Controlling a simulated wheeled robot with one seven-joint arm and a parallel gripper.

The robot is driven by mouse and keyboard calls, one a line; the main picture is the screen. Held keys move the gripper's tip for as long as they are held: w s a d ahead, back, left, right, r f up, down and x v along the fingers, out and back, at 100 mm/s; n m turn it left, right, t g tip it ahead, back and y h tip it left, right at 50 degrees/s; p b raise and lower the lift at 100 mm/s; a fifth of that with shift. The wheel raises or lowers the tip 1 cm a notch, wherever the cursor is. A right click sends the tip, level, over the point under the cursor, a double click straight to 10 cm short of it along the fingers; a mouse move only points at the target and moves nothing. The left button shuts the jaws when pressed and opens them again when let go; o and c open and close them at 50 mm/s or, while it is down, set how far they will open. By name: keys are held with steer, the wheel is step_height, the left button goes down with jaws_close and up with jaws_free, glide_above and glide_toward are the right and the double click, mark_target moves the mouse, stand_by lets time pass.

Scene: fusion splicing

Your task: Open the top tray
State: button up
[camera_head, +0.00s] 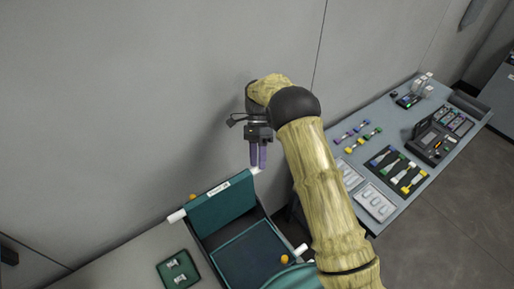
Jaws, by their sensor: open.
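A dark teal case with a tray (247,255) sits at the bottom centre of the head view. A teal panel (221,208) with a small white label stands raised along its far side, in front of the wall. Whether this panel is the top tray or a lid I cannot tell. My gripper (258,165) points down just beyond the panel's upper right corner. Its two purple fingers are slightly apart with nothing visible between them. Whether the fingertips touch the panel is unclear. My arm covers the area to the right of the case.
White cylindrical ends (177,215) and orange knobs (284,259) stick out at the case's sides. A small green tray (178,270) lies at the left. A grey bench (395,220) at the right carries tools, connectors and a device. The grey wall stands close behind my gripper.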

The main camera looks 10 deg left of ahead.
steer(key=b+v, duration=0.1)
steer(key=v, duration=0.4)
steer(key=shift+w+a+r+b, duration=0.15)
steer(key=shift+w+b, duration=0.15)
steer(key=shift+b, duration=0.1)
steer(key=s+d+r+n+t+y+b, duration=0.1)
steer(key=s+d+n+t, duration=0.15)
steer(key=d, duration=0.55)
steer(key=s+d+r+n+t+y+b, duration=0.1)
steer(key=s+d+n+t, duration=0.15)
steer(key=d, duration=0.55)
steer(key=s+d+n+t, duration=0.2)
steer(key=s+d, duration=0.2)
steer(key=s, duration=0.3)
steer(key=s+d+n+t+b, duration=0.1)
steer(key=s+d+n+t, duration=0.2)
steer(key=s+d, duration=0.2)
steer(key=shift+s+d+f+t+h, duration=0.3)
steer(key=shift+s+f, duration=0.2)
steer(key=shift+s, duration=0.4)
